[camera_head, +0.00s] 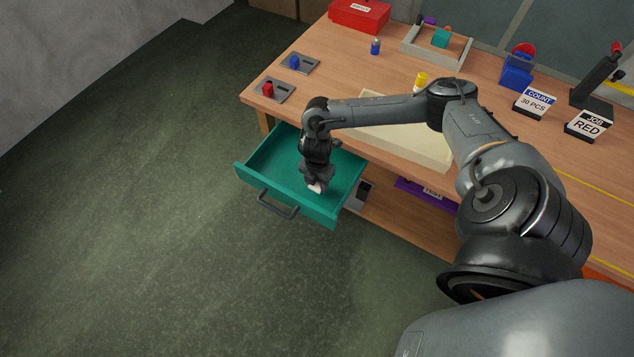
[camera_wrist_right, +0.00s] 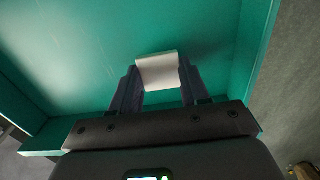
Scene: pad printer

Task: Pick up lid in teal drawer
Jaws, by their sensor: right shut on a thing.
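The teal drawer (camera_head: 258,163) is pulled open at the left end of the workbench. My right gripper (camera_head: 315,188) reaches down inside it, near its front right part. In the right wrist view the gripper (camera_wrist_right: 158,85) is shut on a small white lid (camera_wrist_right: 158,70), with one finger on each side of it. In the head view only a small white part of the lid (camera_head: 317,187) shows below the fingers. I cannot tell whether the lid touches the drawer floor. My left gripper is not in view.
The workbench (camera_head: 350,70) stands behind the drawer, holding a cream tray (camera_head: 432,150), a red box (camera_head: 360,14), a wooden bin (camera_head: 418,50), a blue device (camera_head: 517,72) and signs reading COUNT 30 PCS and JOB RED (camera_head: 588,126). The drawer handle (camera_head: 277,206) faces open floor.

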